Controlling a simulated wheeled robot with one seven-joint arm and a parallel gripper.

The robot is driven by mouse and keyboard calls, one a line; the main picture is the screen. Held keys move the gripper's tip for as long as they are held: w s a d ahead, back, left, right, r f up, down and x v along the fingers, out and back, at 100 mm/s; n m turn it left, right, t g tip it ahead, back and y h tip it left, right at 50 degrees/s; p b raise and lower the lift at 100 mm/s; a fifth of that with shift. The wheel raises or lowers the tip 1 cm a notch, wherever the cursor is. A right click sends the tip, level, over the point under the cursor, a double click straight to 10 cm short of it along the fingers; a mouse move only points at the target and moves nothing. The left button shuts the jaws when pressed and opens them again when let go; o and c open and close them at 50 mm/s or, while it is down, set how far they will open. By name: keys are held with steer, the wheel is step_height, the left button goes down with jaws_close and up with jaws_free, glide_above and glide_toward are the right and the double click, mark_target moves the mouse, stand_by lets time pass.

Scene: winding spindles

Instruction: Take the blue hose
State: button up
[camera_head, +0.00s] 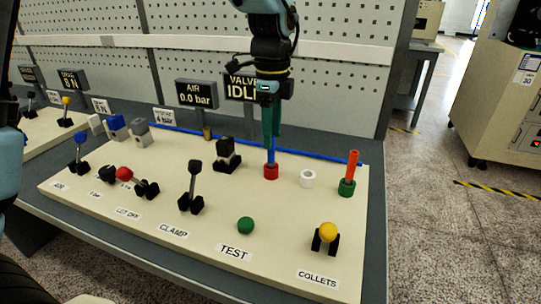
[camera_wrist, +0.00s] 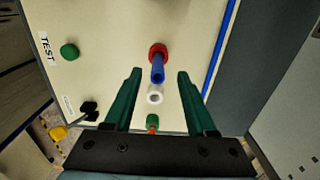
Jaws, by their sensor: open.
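A short blue hose (camera_head: 271,157) stands upright in a red collar (camera_head: 271,171) on the cream panel. In the wrist view the blue hose (camera_wrist: 157,70) shows in its red collar (camera_wrist: 158,50), in line with the gap between my fingertips. My gripper (camera_head: 271,130) points down over the hose, its green fingers overlapping the hose top in the head view. In the wrist view my gripper (camera_wrist: 159,76) is open, with fingers apart on either side and nothing clamped. I cannot tell how far the hose top reaches between the fingers.
A white collar (camera_head: 307,178) and an orange-red hose (camera_head: 351,166) in a green collar (camera_head: 347,187) stand to the right. A black block (camera_head: 227,156) stands left. A long blue strip (camera_head: 325,154) runs along the panel's back edge. Levers and a green button (camera_head: 245,225) are in front.

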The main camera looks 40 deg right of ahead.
mark_target(271, 158)
steer(key=shift+a+f+p, duration=0.15)
steer(key=shift+f+p, duration=0.6)
steer(key=shift+f, duration=1.75)
steer(key=shift+c, duration=0.3)
jaws_close()
